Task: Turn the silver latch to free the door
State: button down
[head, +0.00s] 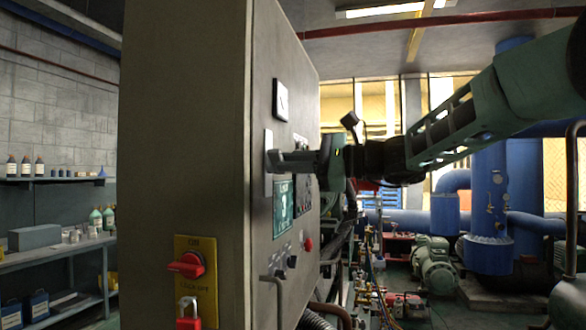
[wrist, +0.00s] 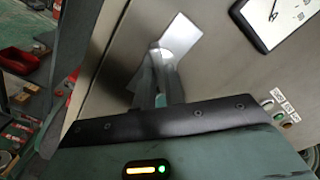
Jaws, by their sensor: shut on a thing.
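The grey cabinet (head: 190,130) stands at the left of centre in the head view, its door face turned to the right and flush with the frame. The silver latch (head: 268,185) is a pale upright plate on that face, below a white gauge. In the wrist view the latch plate (wrist: 184,32) is bright and looks slanted. My gripper (head: 277,160) reaches in from the right and is shut on the latch. In the wrist view the narrow fingers (wrist: 155,75) meet at the plate's lower end. They hide the gripped part, so its exact angle is unclear.
A screen (head: 284,208), a red button (head: 308,244) and a gauge (head: 282,100) sit close to the latch. A red switch (head: 187,263) with a red padlock (head: 188,314) is on the cabinet's near side. Pumps (head: 435,265) and blue pipes (head: 490,190) stand behind at right.

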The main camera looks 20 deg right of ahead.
jog(key=shift+f+n+b, duration=0.15)
jog(key=shift+n+b, duration=1.25)
jog(key=shift+b, duration=0.95)
jog(key=shift+n+b, duration=0.5)
jog(key=shift+b, duration=0.1)
jog(key=shift+b, duration=0.55)
jog(key=shift+n+b, duration=1.6)
jog(key=shift+b, duration=0.55)
jog(key=c, duration=1.5)
grip_release()
jog(key=shift+c, duration=0.2)
jog(key=b+v, duration=0.2)
jog(key=v, duration=0.7)
